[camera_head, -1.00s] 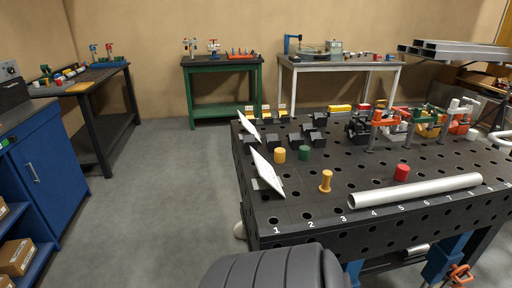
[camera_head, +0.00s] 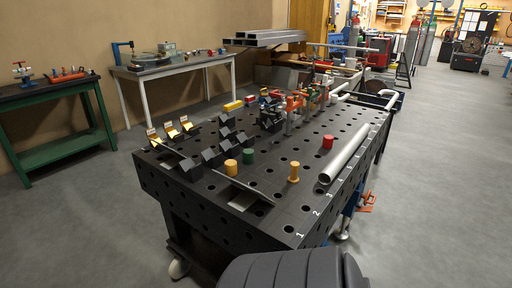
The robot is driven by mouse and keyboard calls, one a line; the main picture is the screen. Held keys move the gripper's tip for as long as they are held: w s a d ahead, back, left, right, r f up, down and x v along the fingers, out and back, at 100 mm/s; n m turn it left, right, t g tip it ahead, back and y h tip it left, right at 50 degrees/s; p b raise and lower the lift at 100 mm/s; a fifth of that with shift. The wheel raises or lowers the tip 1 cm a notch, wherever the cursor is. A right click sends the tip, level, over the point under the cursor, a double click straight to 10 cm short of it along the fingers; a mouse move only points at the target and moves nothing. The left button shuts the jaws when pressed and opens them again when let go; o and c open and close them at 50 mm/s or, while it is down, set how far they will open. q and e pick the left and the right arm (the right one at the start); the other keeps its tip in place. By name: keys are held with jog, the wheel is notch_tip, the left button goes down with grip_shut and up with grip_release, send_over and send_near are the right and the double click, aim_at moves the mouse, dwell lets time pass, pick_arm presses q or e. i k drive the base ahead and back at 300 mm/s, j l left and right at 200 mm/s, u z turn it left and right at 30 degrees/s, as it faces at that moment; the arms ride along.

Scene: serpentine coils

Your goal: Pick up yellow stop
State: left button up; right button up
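Two yellow pieces stand upright on the black perforated table (camera_head: 270,205). One is a short plain yellow cylinder (camera_head: 231,167) near the table's left part, beside a green cylinder (camera_head: 248,156). The other is a taller yellow pin (camera_head: 294,172) with a wider top, closer to the pipe. I cannot tell from the picture which one is called the stop. A red cylinder (camera_head: 328,141) stands farther back to the right. Neither of my grippers is in view.
A grey pipe (camera_head: 345,155) lies along the table's right side. Black V-blocks (camera_head: 189,168) stand at the left, with orange and green clamps (camera_head: 295,103) behind. A thin plate (camera_head: 242,187) stands near the front.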

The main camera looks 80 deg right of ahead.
aim_at(230, 165)
jog(key=i+l+z, duration=0.1)
jog(key=i+z, duration=0.6)
jog(key=z, duration=0.25)
jog(key=i+j+z, duration=0.1)
jog(key=i+z, duration=0.35)
jog(key=i+j+z, duration=0.2)
jog(key=z, duration=0.3)
jog(key=i+j+z, duration=0.25)
jog(key=j+z, duration=0.2)
